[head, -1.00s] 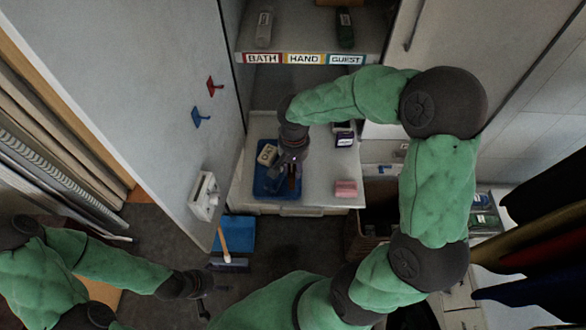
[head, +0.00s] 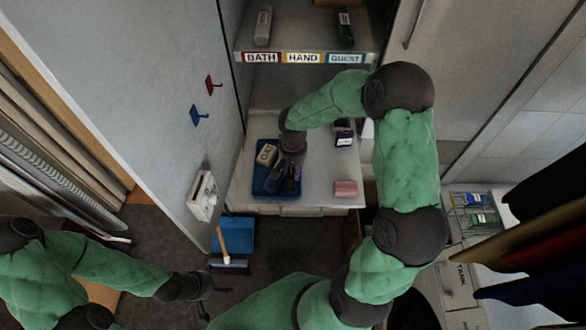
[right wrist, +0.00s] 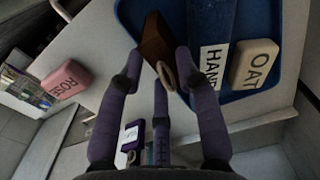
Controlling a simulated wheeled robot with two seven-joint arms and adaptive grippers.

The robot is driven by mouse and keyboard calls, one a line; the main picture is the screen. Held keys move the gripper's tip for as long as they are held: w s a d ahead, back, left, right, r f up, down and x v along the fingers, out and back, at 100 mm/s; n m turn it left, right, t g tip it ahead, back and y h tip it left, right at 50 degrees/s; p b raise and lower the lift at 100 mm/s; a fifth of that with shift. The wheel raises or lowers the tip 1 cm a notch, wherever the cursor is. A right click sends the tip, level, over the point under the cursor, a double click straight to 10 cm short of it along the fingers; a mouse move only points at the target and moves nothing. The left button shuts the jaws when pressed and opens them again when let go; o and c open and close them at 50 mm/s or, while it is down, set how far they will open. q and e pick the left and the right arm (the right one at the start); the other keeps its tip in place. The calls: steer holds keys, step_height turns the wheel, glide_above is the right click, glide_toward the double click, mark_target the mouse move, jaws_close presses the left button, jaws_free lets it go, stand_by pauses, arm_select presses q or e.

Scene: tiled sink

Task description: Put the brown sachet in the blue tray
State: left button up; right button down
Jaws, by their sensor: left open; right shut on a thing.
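The brown sachet (right wrist: 154,40) is between the fingertips of my right gripper (right wrist: 160,72) in the right wrist view. The gripper is shut on it. In the head view my right gripper (head: 288,182) is at the right side of the blue tray (head: 262,192), low over the counter. I cannot tell whether the sachet touches the tray. A beige OAT bar (head: 266,154) lies in the tray, near a white HAN label (right wrist: 211,62). My left gripper (head: 206,298) is open and empty, low at the left.
A pink ROSE bar (head: 345,188) and a dark purple-and-white box (head: 344,139) stand on the white counter (head: 322,170) to the right. A shelf with BATH, HAND and GUEST labels (head: 303,58) is behind. A blue dustpan (head: 236,237) is on the floor below.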

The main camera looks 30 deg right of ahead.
mark_target(293, 172)
steer(key=shift+f, duration=0.15)
steer(key=c, duration=0.9)
jaws_free()
steer(key=shift+o, duration=0.2)
steer(key=shift+r, duration=0.45)
step_height(293, 172, up, 12)
steer(key=p, duration=0.1)
steer(key=shift+f, duration=0.25)
